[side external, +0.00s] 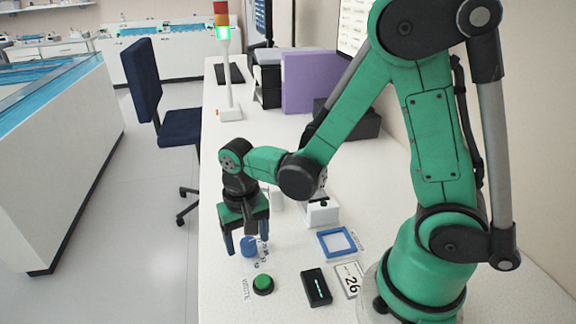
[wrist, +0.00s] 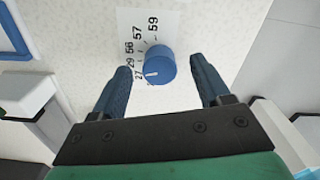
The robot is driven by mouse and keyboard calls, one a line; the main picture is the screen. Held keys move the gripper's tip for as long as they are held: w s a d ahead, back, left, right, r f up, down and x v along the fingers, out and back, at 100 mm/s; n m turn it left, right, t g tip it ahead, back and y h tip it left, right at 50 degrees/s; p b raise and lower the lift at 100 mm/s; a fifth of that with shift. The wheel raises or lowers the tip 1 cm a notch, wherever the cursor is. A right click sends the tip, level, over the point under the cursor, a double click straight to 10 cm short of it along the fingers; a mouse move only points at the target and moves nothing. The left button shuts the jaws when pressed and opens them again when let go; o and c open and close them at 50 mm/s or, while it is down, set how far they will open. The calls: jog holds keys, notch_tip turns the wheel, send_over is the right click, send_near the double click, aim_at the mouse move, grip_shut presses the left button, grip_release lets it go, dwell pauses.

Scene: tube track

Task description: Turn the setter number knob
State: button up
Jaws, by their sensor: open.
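The setter number knob is a round blue knob (wrist: 160,65) with a white pointer line, on a white label (wrist: 136,22) printed with numbers such as 27, 29, 56, 57 and 59. In the wrist view the pointer is toward the 27 side. The knob also shows on the table in the side view (side external: 249,246). My gripper (wrist: 158,78) is open, with one blue finger on each side of the knob and a gap to both. In the side view my gripper (side external: 246,248) points down close over the knob. I cannot tell its exact height above it.
A green button (side external: 263,284), a black box with a lit display (side external: 316,288) and a card reading 26 (side external: 350,279) lie nearer the camera. A blue square frame (side external: 338,242) and a white block (side external: 321,212) are to the right. A signal tower (side external: 228,75) stands at the back.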

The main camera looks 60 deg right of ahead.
jog(key=shift+f, duration=0.3)
grip_shut()
jog(key=shift+n, duration=0.3)
jog(key=n, duration=1.1)
dwell(0.3)
jog(key=shift+n, duration=0.3)
